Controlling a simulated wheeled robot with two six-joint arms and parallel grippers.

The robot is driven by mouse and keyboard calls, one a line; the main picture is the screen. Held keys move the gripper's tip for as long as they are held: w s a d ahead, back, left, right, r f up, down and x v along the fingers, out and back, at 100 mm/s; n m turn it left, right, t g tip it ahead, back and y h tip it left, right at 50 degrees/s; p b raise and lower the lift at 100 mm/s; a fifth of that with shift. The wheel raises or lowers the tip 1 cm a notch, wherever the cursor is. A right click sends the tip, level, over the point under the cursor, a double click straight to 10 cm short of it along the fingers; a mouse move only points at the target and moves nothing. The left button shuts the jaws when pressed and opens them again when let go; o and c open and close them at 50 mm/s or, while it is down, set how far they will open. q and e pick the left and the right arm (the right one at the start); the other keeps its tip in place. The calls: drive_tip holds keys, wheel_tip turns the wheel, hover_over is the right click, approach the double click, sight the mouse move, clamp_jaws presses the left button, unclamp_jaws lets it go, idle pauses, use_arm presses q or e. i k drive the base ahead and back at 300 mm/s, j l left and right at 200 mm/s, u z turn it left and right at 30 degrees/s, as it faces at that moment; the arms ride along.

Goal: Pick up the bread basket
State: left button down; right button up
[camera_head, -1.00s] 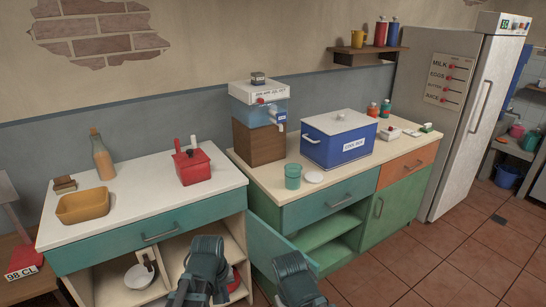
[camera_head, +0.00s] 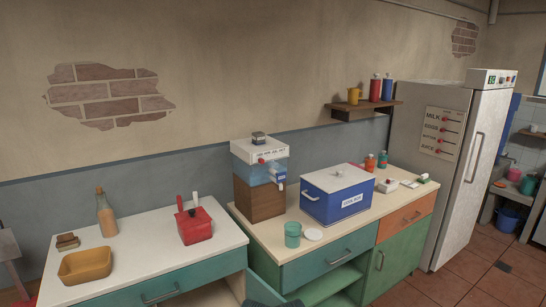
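The bread basket appears to be the yellow-orange, open, rounded tray (camera_head: 86,266) on the left part of the white counter top, near its front edge. It looks empty. A small dark piece of one of my arms shows at the bottom edge of the head view, in front of the cabinets. Neither gripper's fingers can be seen, and nothing touches the basket.
Brown blocks (camera_head: 68,241) and a bottle (camera_head: 106,212) stand behind the basket. A red box-shaped pot (camera_head: 194,226) is to its right, with bare white counter (camera_head: 145,249) between. Farther right are a water dispenser (camera_head: 262,188), a blue cooler (camera_head: 338,198) and a green cup (camera_head: 293,234).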

sight(90, 265)
drive_tip(key=u, duration=0.3)
drive_tip(key=i+l+u, duration=0.1)
drive_tip(key=l+u, duration=0.15)
drive_tip(key=u, duration=0.15)
drive_tip(key=l+u, duration=0.2)
drive_tip(key=u, duration=0.2)
drive_tip(key=l+u, duration=0.5)
drive_tip(key=l, duration=0.4)
drive_tip(key=l+u, duration=0.15)
drive_tip(key=l, duration=0.4)
drive_tip(key=k+l+u, duration=0.15)
drive_tip(key=l, duration=0.4)
drive_tip(key=k+l+u, duration=0.15)
drive_tip(key=l, duration=0.8)
drive_tip(key=k+l, duration=0.1)
drive_tip(key=l, duration=0.3)
drive_tip(key=i+j+z, duration=0.3)
drive_tip(key=j, duration=0.75)
drive_tip(key=i+j+z, duration=0.3)
drive_tip(key=j, duration=0.8)
drive_tip(key=j+z, duration=0.35)
drive_tip(key=j, duration=0.7)
drive_tip(key=k, duration=0.05)
